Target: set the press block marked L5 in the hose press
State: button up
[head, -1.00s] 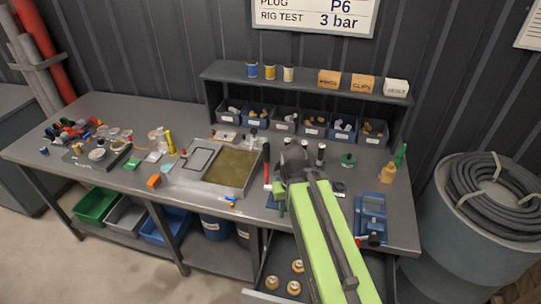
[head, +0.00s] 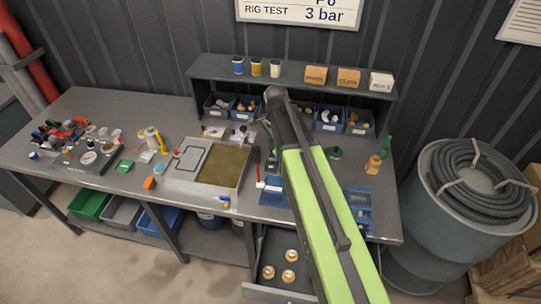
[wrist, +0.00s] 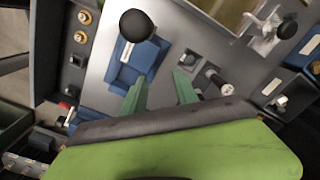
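My gripper (wrist: 158,80) shows two green fingers standing apart, with nothing between them. In the head view my gripper (head: 267,130) is over the back of the bench, near the shelf bins, partly hidden by my arm. A blue fixture (wrist: 133,62) with a pale label lies beyond the fingers in the wrist view, under a black round knob (wrist: 137,25); it may be the hose press. In the head view a blue fixture (head: 274,189) is partly covered by my arm. Small dark pieces (wrist: 213,76) stand right of the fingers. I cannot read an L5 mark.
A second blue fixture (head: 360,208) stands at the bench's right end. An open drawer (head: 283,290) holds brass fittings. A shallow tray (head: 226,166) lies mid-bench; a red-handled tool (head: 257,170) is beside it. Shelf bins (head: 328,121) line the back.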

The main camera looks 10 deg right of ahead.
jog(key=w+m, duration=0.6)
jog(key=m, duration=0.1)
jog(key=m+b, duration=0.1)
jog(key=b, duration=1.1)
send_over(270, 168)
notch_tip(270, 168, down, 12)
jog(key=shift+w+r, duration=0.1)
jog(key=f+b, duration=0.5)
jog(key=shift+w+d+f, duration=0.15)
jog(key=shift+d+f, duration=0.05)
jog(key=shift+r, duration=0.2)
grip_shut()
